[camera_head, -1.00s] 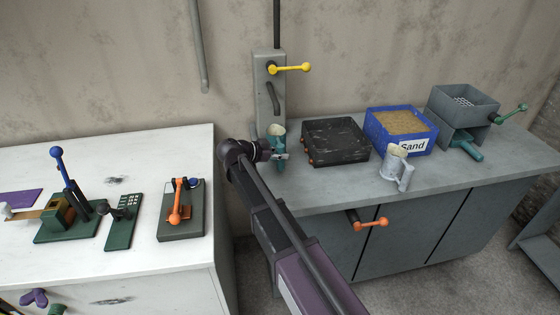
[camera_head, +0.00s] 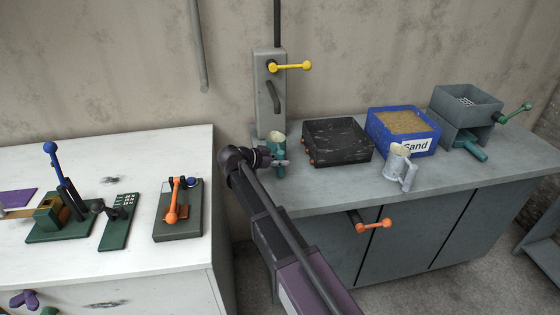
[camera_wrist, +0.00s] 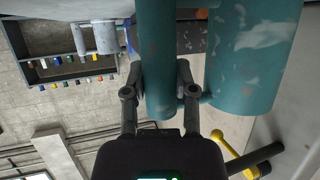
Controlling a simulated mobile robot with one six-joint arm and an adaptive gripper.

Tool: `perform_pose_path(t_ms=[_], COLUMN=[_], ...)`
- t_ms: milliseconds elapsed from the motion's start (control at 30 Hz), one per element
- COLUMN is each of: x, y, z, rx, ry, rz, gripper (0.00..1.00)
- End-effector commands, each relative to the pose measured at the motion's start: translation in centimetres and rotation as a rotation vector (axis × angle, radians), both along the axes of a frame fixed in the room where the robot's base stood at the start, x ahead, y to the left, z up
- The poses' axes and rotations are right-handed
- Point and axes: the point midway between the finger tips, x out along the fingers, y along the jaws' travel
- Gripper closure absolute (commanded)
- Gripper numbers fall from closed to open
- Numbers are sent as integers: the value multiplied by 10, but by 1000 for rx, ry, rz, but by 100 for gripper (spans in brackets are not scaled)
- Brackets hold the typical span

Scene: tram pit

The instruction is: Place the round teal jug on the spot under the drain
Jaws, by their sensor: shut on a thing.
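The teal jug (camera_head: 281,169) is at the left end of the grey counter, in front of a grey upright box (camera_head: 264,120). Its top shows a pale filling (camera_head: 278,141). My gripper (camera_head: 270,158) is shut on the jug's handle, a teal bar that shows in the wrist view (camera_wrist: 157,60), with the jug's body (camera_wrist: 255,60) to its right there. The grey box carries a curved grey part (camera_head: 273,96), perhaps the drain, above the jug. My arm hides the jug's lower left side. I cannot tell whether its base touches the counter.
A black-topped box (camera_head: 338,142) stands close right of the jug. A blue sand box (camera_head: 376,130), a white mug (camera_head: 396,165) and a grey hopper (camera_head: 467,105) stand further right. A yellow lever (camera_head: 290,66) juts from the grey box. A white cabinet (camera_head: 130,165) is at left.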

Motion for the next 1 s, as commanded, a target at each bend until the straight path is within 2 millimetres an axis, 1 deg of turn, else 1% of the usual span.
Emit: perform_pose_path(t_ms=[33,67,100,167,200,567,733,867,1000], x=[0,0,0,0,0,0,0,-5,-15], y=[0,0,0,0,0,0,0,8,22], z=[-2,-2,-2,-2,-2,-1,2,7,15], rx=[-1,0,0,0,0,0,0,0,0], ry=[-1,0,0,0,0,0,0,0,0], rz=[0,0,0,0,0,-1,-1,1,1], gripper=[100,61,49,31,30,30,30,30,30])
